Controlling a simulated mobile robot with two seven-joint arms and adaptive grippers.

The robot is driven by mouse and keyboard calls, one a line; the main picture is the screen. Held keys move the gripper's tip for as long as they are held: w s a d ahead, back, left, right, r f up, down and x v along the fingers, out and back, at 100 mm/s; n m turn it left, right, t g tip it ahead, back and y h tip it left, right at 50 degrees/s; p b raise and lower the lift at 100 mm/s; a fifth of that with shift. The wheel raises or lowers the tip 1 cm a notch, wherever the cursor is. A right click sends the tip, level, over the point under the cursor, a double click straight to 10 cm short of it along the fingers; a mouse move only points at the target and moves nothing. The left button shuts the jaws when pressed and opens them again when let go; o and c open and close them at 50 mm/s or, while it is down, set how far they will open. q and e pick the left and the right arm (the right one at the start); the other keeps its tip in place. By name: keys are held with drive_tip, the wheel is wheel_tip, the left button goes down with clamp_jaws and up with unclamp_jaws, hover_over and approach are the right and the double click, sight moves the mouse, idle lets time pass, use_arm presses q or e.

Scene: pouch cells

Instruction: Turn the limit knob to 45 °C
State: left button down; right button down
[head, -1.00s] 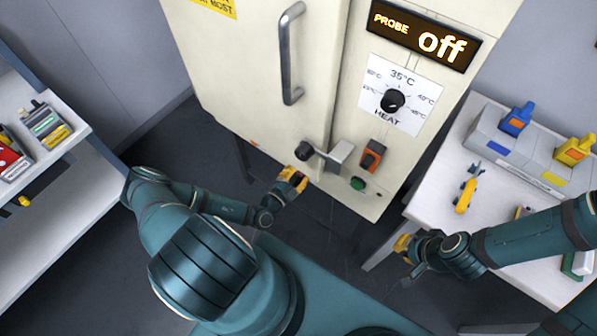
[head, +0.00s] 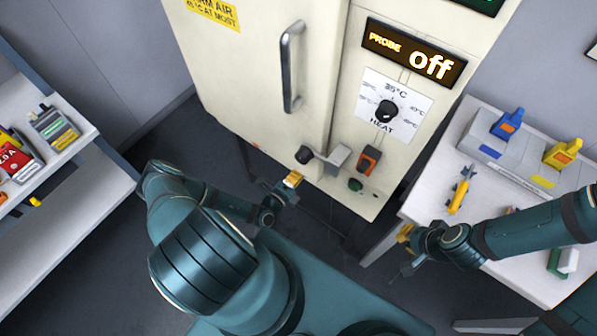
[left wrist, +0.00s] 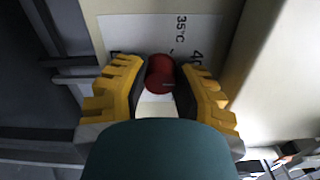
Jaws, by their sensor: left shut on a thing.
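A red knob (left wrist: 160,75) sits in front of a white scale plate (left wrist: 196,28) printed with 35°C and part of another number in the left wrist view. The yellow fingers of my left gripper (left wrist: 160,88) are on both sides of the knob, shut on it. I cannot read the knob's setting. In the head view my left gripper (head: 292,180) is low at the cabinet front, below the door latch; the red knob is hidden there. My right gripper (head: 404,236) hangs by the right table's edge, its jaws too small to judge.
The cabinet (head: 262,100) also bears a black HEAT knob (head: 386,110), a latch (head: 330,158), an orange-and-black switch (head: 368,159) and a display (head: 414,55) reading PROBE off. A shelf (head: 75,205) stands left and a white table (head: 425,190) right.

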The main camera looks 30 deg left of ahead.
use_arm(q)
drive_tip(key=m+p, duration=0.2)
drive_tip(key=m, duration=0.3)
drive_tip(key=shift+r+m, duration=0.15)
drive_tip(key=shift+m, duration=0.15)
drive_tip(key=m+p, duration=0.2)
drive_tip(key=m, duration=0.4)
drive_tip(key=shift+w+a, duration=0.1)
idle(0.3)
drive_tip(key=c, duration=0.7)
unclamp_jaws()
drive_tip(key=s, duration=1.2)
drive_tip(key=shift+a, duration=0.4)
